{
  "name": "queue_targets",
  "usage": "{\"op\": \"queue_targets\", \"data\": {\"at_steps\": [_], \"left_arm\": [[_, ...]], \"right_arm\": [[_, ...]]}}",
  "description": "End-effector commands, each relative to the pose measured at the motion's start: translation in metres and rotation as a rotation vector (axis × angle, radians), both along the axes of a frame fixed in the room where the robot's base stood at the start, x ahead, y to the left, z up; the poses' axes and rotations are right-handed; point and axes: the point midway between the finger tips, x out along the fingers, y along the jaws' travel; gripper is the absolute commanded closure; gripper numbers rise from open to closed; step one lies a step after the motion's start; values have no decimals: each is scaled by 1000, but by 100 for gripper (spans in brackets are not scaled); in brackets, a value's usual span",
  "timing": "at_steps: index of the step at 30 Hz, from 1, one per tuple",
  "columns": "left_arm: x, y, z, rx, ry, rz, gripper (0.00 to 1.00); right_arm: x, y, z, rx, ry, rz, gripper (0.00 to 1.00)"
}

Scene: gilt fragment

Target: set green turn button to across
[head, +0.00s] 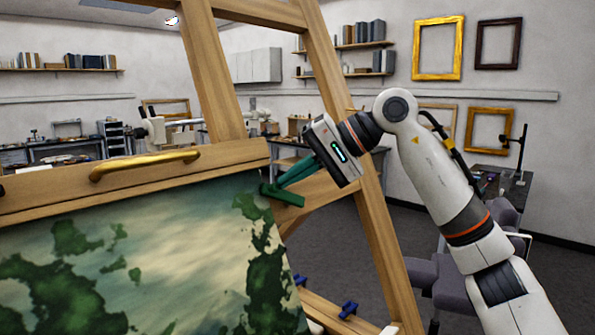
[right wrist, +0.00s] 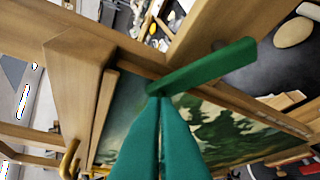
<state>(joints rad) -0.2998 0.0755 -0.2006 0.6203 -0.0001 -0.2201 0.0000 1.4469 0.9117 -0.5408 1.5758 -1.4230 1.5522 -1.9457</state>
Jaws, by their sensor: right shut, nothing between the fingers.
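The green turn button (head: 284,196) is a flat bar on the wooden frame, at the upper right corner of the painting (head: 150,250). In the head view it slants slightly down to the right. It also shows large in the right wrist view (right wrist: 210,66), one end close to my fingertips. My right gripper (head: 277,186) has teal fingers, shut and empty, with the tips at the button's left end. They also show in the wrist view (right wrist: 158,94). I cannot tell whether they touch the button. My left gripper is not in view.
A gold handle (head: 145,165) sits on the wooden top bar left of the button. Easel posts (head: 212,70) rise behind it. Blue turn buttons (head: 348,310) are lower right. A grey chair (head: 450,285) stands beyond my right arm.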

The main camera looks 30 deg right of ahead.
Motion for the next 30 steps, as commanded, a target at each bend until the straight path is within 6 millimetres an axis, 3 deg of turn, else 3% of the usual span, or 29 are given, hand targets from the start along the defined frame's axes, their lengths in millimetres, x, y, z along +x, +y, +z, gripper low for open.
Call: {"op": "queue_targets", "data": {"at_steps": [16, 30], "left_arm": [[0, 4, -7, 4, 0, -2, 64], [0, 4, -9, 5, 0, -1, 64]], "right_arm": [[-7, 10, -11, -4, -2, 5, 100], [-6, 2, -15, -4, -1, 3, 100]]}}
